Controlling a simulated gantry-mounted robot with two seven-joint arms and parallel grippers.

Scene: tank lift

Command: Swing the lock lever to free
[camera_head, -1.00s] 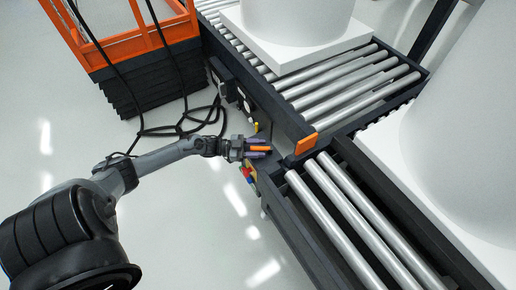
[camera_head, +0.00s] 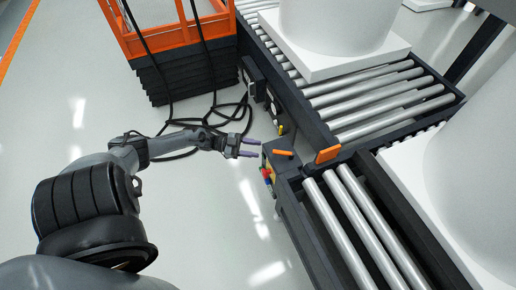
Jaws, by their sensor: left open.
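A small orange lever (camera_head: 283,153) sits on top of the dark control box (camera_head: 279,165) at the near corner of the conveyor. It lies about crosswise in the picture. My left gripper (camera_head: 257,148) comes in from the left, with its two purple-tipped fingers spread. It is open and empty, just left of the lever, with a small gap between fingertips and lever. A larger orange plate (camera_head: 327,155) stands at the end of the conveyor frame, right of the lever. My right gripper is not in view.
Red, yellow and blue controls (camera_head: 267,175) sit on the box's side, below the lever. A roller conveyor (camera_head: 380,100) bears a white tank on a square base (camera_head: 325,60). An orange-railed lift (camera_head: 165,40) stands at the back left, with black cables on the floor.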

